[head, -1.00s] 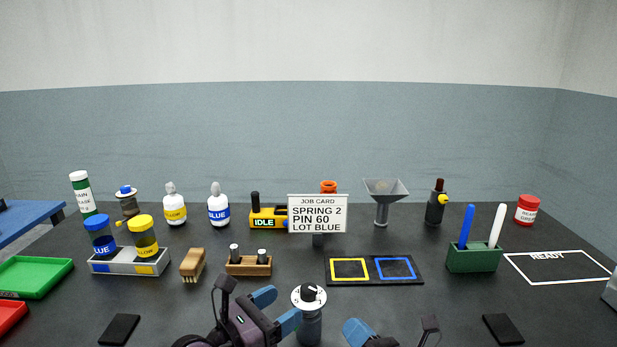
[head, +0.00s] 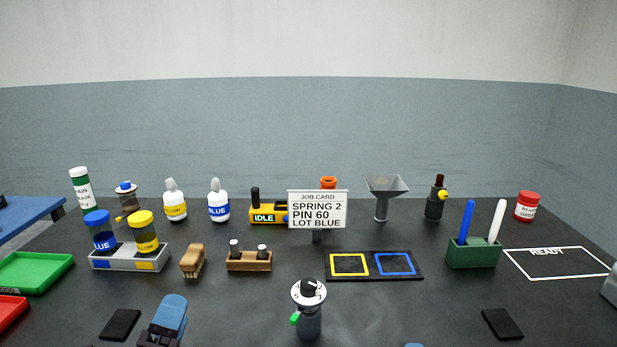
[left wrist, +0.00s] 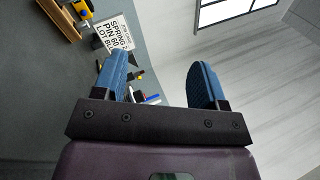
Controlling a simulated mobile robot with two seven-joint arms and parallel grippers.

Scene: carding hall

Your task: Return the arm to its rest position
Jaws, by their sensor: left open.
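My left gripper (head: 168,318) shows at the bottom left of the head view, over the near part of the dark table, apart from the objects there. In the left wrist view my left gripper (left wrist: 158,82) has its two blue fingers spread, with nothing held between them. Of my right gripper only a sliver of a blue fingertip (head: 414,345) shows at the bottom edge of the head view; the rest is out of frame, so its opening is hidden.
A dial-topped device (head: 309,312) with a green tab stands at front centre. Black pads (head: 120,324) and (head: 502,324) lie left and right of it. A caddy (head: 108,264) with jars, a brush (head: 192,262) and a green tray (head: 36,272) are at the left.

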